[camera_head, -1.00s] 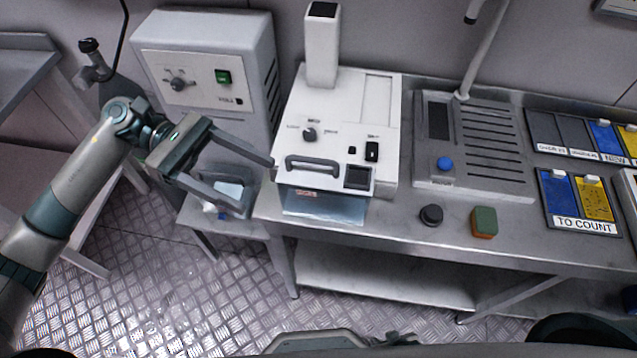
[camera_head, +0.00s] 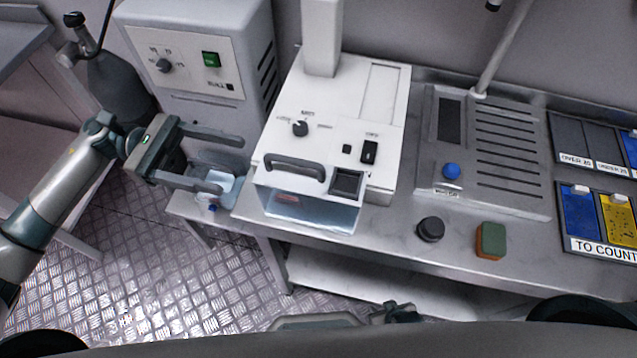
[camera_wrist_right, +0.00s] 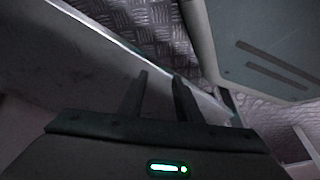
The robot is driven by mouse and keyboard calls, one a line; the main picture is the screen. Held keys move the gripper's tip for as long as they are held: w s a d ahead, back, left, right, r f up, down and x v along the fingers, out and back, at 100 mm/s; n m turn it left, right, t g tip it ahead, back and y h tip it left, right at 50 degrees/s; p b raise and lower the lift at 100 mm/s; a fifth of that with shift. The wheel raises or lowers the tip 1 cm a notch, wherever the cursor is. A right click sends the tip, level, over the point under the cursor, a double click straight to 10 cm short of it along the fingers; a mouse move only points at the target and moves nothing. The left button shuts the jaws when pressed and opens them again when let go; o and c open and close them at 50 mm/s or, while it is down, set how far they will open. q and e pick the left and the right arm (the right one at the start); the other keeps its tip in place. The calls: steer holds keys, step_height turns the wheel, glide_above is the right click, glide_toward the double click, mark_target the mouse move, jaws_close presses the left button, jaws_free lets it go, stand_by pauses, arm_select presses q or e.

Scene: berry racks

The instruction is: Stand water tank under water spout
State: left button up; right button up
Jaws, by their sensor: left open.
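A small clear container with a blue spot low on its front, which looks like the water tank (camera_head: 229,195), is on a low stand beside the metal table. My left gripper (camera_head: 233,163) is open, its two fingers pointing right over the container and partly covering it. I cannot tell whether they touch it. A grey cabinet (camera_head: 190,90) with a knob and green switch stands behind. I cannot make out a water spout there. In the right wrist view my right gripper (camera_wrist_right: 160,74) has its fingers apart, with nothing between them.
A white machine (camera_head: 335,110) with a handle and clear front box stands right of the container. A black knob (camera_head: 430,229), a green-orange sponge (camera_head: 491,240) and a grey panel with a blue button (camera_head: 451,171) are further right. A dark bottle (camera_head: 115,80) stands behind my left arm.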

mark_target(282, 178)
arm_select(q)
steer(key=shift+s+a, duration=0.1)
steer(key=shift+a, duration=0.1)
arm_select(e)
steer(key=shift+r, duration=0.1)
steer(key=shift+a, duration=0.1)
arm_select(q)
steer(key=p+x, duration=0.5)
steer(key=x, duration=0.6)
steer(key=shift+d+r, duration=0.1)
steer(key=shift+d, duration=0.1)
steer(key=shift+s+d, duration=0.2)
steer(key=shift+d, duration=0.2)
arm_select(e)
steer(key=w+a+r+t+y, duration=0.1)
steer(key=w+a+r+t, duration=0.2)
steer(key=a+r, duration=0.1)
steer(key=shift+a+t, duration=0.25)
steer(key=shift+t, duration=0.05)
